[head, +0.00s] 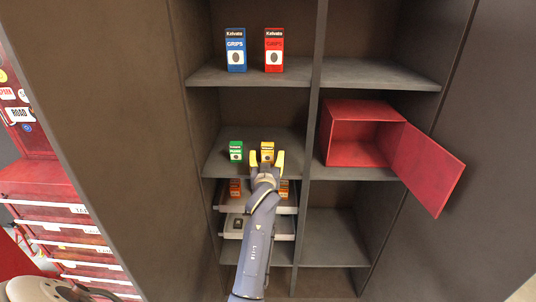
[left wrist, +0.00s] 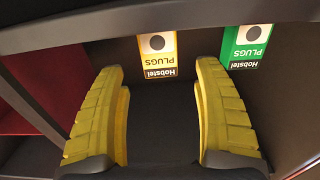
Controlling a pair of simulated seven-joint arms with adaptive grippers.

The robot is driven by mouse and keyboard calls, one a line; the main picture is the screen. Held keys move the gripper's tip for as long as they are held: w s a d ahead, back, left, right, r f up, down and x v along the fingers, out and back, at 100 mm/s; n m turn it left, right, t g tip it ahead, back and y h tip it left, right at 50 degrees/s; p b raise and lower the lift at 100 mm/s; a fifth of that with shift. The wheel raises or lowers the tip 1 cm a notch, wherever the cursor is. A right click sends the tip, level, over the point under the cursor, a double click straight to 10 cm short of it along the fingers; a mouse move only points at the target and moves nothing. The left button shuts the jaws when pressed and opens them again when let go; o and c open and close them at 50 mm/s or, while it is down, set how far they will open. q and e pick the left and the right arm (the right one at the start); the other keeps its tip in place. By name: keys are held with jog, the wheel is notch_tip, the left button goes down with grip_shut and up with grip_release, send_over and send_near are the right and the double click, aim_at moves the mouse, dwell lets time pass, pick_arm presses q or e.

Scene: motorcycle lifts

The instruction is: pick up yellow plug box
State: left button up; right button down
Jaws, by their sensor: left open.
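The yellow plug box (head: 267,148) stands upright on the middle shelf of the left column, partly hidden in the head view by my left gripper (head: 266,161). This gripper is in front of the box, with its yellow fingers apart and nothing held. In the left wrist view, which is upside down, the yellow box (left wrist: 158,55) shows its "Hobstel PLUGS" face ahead of the gap between the open fingers (left wrist: 162,85). I cannot tell how far away it is. My right gripper is not in view.
A green plug box (head: 236,151) stands left of the yellow one. Below are two pulled-out trays (head: 232,208) with small items. Blue (head: 235,50) and red (head: 274,50) grips boxes stand above. A red cabinet (head: 362,112) with an open door (head: 430,168) is at right.

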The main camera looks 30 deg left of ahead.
aim_at(267, 150)
pick_arm(q)
jog(key=shift+x, duration=2.95)
jog(key=shift+c, duration=0.6)
jog(key=c, duration=1.3)
jog(key=shift+r, duration=0.15)
